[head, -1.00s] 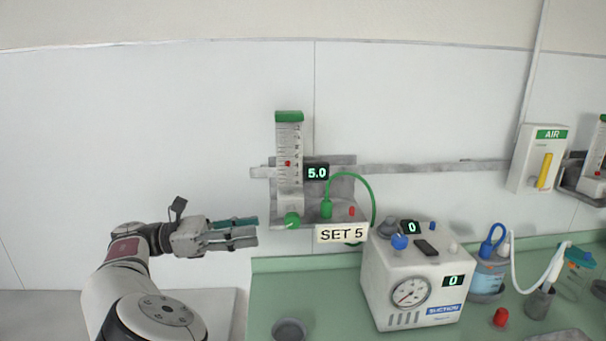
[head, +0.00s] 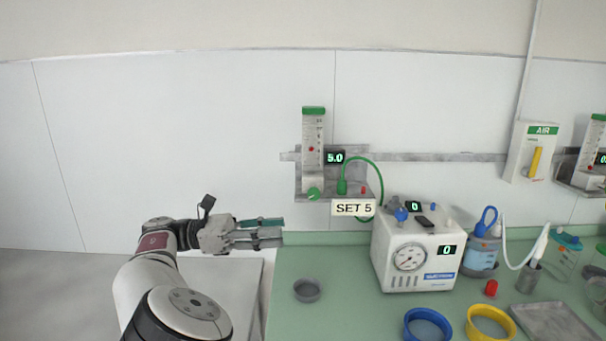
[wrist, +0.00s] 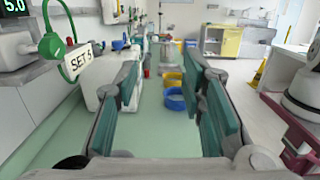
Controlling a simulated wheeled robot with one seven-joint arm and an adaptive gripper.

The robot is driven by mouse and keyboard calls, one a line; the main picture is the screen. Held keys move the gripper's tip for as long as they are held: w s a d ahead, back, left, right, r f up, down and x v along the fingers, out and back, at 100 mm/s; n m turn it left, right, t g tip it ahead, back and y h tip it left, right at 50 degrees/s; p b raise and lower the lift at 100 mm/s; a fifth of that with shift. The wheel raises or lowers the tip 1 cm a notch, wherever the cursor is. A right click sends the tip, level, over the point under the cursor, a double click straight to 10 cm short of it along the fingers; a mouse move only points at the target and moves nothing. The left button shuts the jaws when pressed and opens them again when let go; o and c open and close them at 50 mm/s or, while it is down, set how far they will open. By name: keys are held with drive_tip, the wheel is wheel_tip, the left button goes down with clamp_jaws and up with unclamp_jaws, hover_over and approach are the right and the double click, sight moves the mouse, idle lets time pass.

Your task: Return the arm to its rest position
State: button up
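My arm stretches up from the bottom left of the head view. My gripper (head: 268,234) is empty and level, pointing right, over the left end of the green counter (head: 290,268). In the wrist view my gripper (wrist: 165,100) shows two teal-padded fingers wide apart with nothing between them. The flowmeter (head: 313,150) on the wall rail reads 5.0, with a "SET 5" label (head: 353,208) below it. My gripper is apart from the flowmeter, lower and to its left.
A suction unit (head: 415,262) stands on the counter to the right. A metal tray (head: 556,325) lies at right. The wall left of the flowmeter is bare.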

drive_tip(key=s+d+r+m+g+y, duration=0.15)
drive_tip(key=d+y, duration=0.25)
drive_tip(key=d, duration=0.5)
drive_tip(key=s+d+r+m+g+y, duration=0.1)
drive_tip(key=s+d+r+m+y, duration=0.2)
drive_tip(key=d, duration=0.6)
drive_tip(key=d+m+g+y, duration=0.1)
drive_tip(key=d+m+y, duration=0.25)
drive_tip(key=d, duration=0.55)
drive_tip(key=s+f+m+t+y, duration=0.1)
drive_tip(key=s+m+t+y, duration=0.7)
drive_tip(key=s, duration=1.8)
drive_tip(key=shift+s+a+f+m, duration=0.2)
drive_tip(key=shift+a+m, duration=0.2)
drive_tip(key=shift+m, duration=0.6)
drive_tip(key=shift+y, duration=0.25)
